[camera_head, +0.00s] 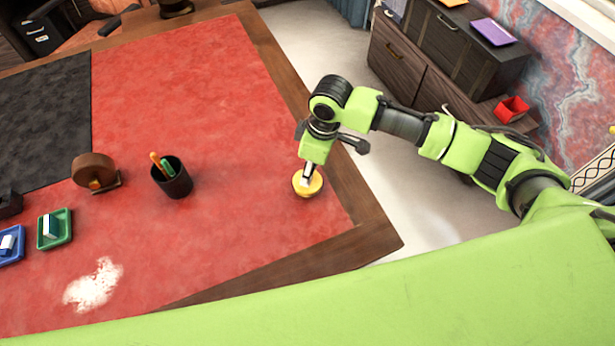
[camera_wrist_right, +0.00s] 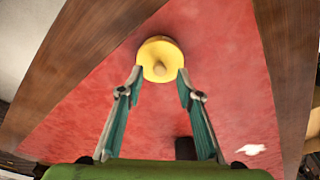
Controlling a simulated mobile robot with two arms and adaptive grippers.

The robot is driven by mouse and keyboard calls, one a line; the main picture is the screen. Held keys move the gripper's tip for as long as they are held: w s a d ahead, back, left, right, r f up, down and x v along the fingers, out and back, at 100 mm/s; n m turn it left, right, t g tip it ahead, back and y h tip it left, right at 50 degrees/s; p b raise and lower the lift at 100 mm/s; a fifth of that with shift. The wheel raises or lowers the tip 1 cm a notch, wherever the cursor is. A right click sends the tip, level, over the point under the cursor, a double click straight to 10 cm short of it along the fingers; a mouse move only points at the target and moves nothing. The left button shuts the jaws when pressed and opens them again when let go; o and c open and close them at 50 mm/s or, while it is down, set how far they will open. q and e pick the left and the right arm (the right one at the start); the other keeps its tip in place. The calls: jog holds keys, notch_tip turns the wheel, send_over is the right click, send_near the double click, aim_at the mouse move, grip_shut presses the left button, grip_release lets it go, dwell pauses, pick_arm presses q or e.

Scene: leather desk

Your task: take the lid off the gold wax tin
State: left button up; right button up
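The gold wax tin (camera_head: 312,188) stands on the red leather near the desk's right edge. In the right wrist view its round yellow lid (camera_wrist_right: 149,48) faces me, with a small knob at the centre. My right gripper (camera_head: 307,175) is directly over the tin and partly hides it in the head view. In the right wrist view the fingers (camera_wrist_right: 160,77) are spread apart, one tip near each side of the lid. I cannot tell whether the tips touch it. The knob is not gripped. My left gripper is not in view.
A dark pen cup (camera_head: 173,184) and a brown wheel-shaped object (camera_head: 93,168) stand left of the tin. Green (camera_head: 44,243) and blue (camera_head: 16,257) trays are further left, near white powder (camera_head: 93,285). Red leather around the tin is clear; the wooden desk edge (camera_head: 362,232) is close.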

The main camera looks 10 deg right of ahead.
jog(key=shift+w+a+f, duration=0.15)
jog(key=shift+f, duration=1.2)
grip_shut()
jog(key=shift+r, duration=0.15)
